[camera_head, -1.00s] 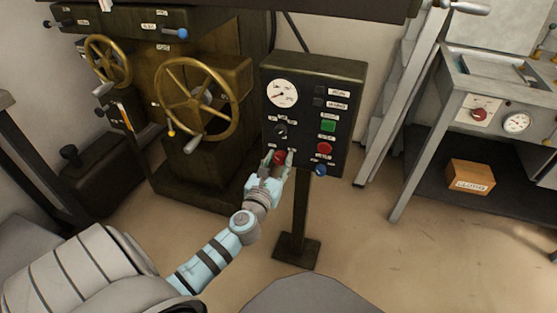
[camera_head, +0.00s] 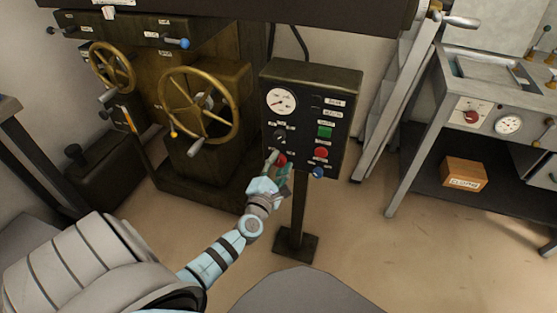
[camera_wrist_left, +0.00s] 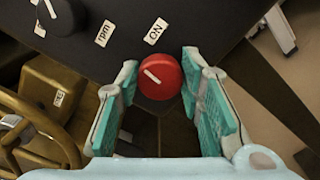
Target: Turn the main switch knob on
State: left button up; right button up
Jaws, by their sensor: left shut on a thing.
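The main switch knob (camera_head: 281,160) is red and sits low on the left of the dark control panel (camera_head: 341,88). In the left wrist view the knob (camera_wrist_left: 160,76) shows a white pointer line slanting to the upper left. A white ON label (camera_wrist_left: 155,31) lies above it in that view, and the line does not point straight at it. My left gripper (camera_head: 279,164) has its fingers on either side of the knob and is shut on it. The teal finger pads show in the left wrist view (camera_wrist_left: 162,100). My right gripper is not in view.
The panel also carries a round gauge (camera_head: 281,101), a black knob (camera_head: 280,136), a green button (camera_head: 325,132), a red button (camera_head: 321,153) and a blue knob (camera_head: 318,173). A machine with brass handwheels (camera_head: 199,105) stands left. A grey bench (camera_head: 440,85) stands right.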

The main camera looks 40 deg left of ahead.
pick_arm(q)
jog(key=m+p, duration=0.1)
jog(key=m, duration=0.2)
jog(key=shift+m, duration=0.4)
jog(key=shift+f+m+p, duration=0.15)
jog(key=shift+m+p, duration=0.7)
jog(key=shift+m, duration=0.95)
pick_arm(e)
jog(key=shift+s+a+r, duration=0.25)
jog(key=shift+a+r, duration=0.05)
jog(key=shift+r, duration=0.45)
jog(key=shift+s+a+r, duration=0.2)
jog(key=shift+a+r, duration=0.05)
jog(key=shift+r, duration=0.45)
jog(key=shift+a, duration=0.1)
pick_arm(q)
jog(key=o, duration=1.1)
jog(key=shift+o, duration=0.2)
jog(key=shift+s+d, duration=0.15)
jog(key=shift+s, duration=0.15)
jog(key=v, duration=1.1)
jog(key=shift+s, duration=0.2)
jog(key=shift+d, duration=0.1)
